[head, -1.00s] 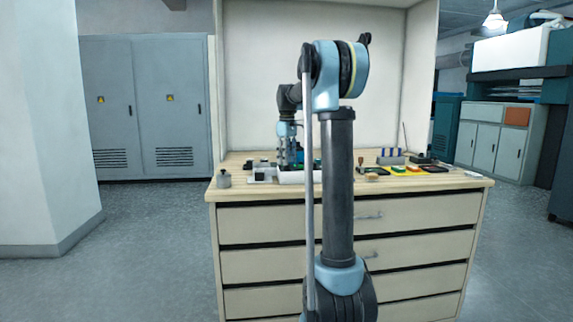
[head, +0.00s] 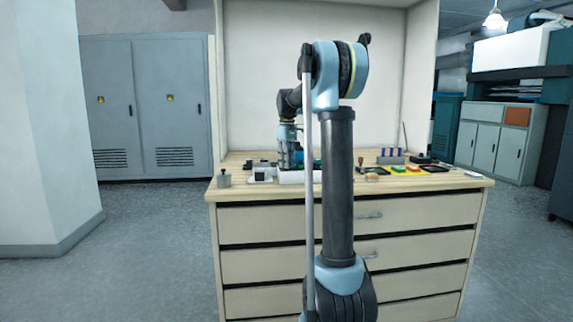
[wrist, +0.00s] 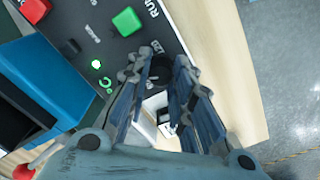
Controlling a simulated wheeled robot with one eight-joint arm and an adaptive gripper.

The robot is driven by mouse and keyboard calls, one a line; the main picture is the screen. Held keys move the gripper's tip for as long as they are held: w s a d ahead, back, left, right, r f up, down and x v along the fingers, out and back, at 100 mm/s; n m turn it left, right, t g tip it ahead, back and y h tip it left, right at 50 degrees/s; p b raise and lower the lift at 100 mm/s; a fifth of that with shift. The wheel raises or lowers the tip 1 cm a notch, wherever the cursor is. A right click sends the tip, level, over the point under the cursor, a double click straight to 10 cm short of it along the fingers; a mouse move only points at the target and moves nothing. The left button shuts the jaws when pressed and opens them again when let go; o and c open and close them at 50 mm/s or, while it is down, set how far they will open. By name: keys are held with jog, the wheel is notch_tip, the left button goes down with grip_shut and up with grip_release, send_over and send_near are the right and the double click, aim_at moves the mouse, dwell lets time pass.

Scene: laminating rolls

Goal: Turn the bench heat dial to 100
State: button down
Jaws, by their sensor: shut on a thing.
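The dark heat dial (wrist: 160,70) sits near the edge of a dark control panel (wrist: 100,40) in the wrist view. My gripper (wrist: 161,68) points down at it, with one finger on each side, and is shut on it. The dial's pointer and most of its scale are hidden or too small to read; small white marks, perhaps 120, show just beyond it. In the head view my gripper (head: 289,158) is low over the bench top (head: 440,183), and the dial cannot be made out there.
The panel also bears a green button (wrist: 126,21), a red button (wrist: 35,9) and a lit green lamp (wrist: 96,65). A blue box-like part (wrist: 55,75) stands close left of my gripper. Bare wood lies to the right. Coloured pads (head: 400,170) lie on the bench's right side.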

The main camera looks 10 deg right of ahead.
jog(key=shift+m, duration=0.8)
jog(key=c, duration=1.4)
grip_release()
notch_tip(320, 180, up, 12)
